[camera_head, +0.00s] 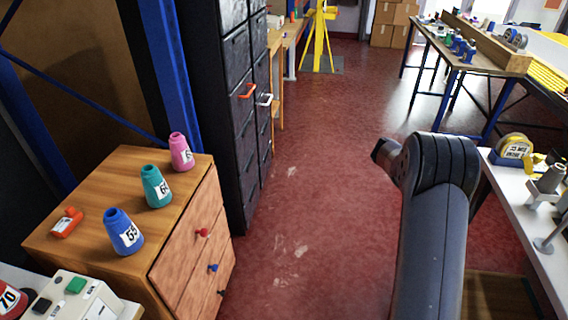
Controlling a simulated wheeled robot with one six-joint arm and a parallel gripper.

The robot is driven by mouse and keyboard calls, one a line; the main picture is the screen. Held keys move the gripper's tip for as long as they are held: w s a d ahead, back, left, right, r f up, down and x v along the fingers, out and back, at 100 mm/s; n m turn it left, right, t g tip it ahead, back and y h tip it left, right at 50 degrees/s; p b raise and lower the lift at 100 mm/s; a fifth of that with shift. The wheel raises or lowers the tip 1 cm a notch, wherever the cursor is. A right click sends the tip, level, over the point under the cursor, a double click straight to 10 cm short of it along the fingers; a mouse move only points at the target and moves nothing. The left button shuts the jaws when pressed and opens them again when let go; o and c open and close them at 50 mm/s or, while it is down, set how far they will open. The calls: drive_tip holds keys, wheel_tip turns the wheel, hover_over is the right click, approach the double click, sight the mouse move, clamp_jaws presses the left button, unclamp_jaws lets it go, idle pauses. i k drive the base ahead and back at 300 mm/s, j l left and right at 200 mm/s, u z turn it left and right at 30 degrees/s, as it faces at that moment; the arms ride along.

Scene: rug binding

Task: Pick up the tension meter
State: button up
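A small orange device (67,222) with a pale label lies on the left part of the wooden drawer cabinet's top (95,193). It may be the tension meter, but it is too small to tell for sure. A blue cone (124,232), a teal cone (155,187) and a pink cone (181,152), each with a number label, stand upright beside it. My arm rises at the right of the picture, well apart from the cabinet. My gripper's fingers are not visible.
A dark drawer cabinet (228,95) stands behind the wooden one. A white table (520,215) at right holds a yellow and blue device (513,148) and grey items. A switch box (75,297) is at lower left. The red floor (320,170) between is clear.

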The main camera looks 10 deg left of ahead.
sight(72, 218)
drive_tip(key=u, duration=1.7)
drive_tip(key=i+u, duration=0.25)
drive_tip(key=u, duration=0.2)
drive_tip(key=i+u, duration=0.25)
drive_tip(key=u, duration=0.15)
drive_tip(key=i+l+u, duration=0.2)
drive_tip(key=u, duration=0.25)
drive_tip(key=i+l, duration=0.3)
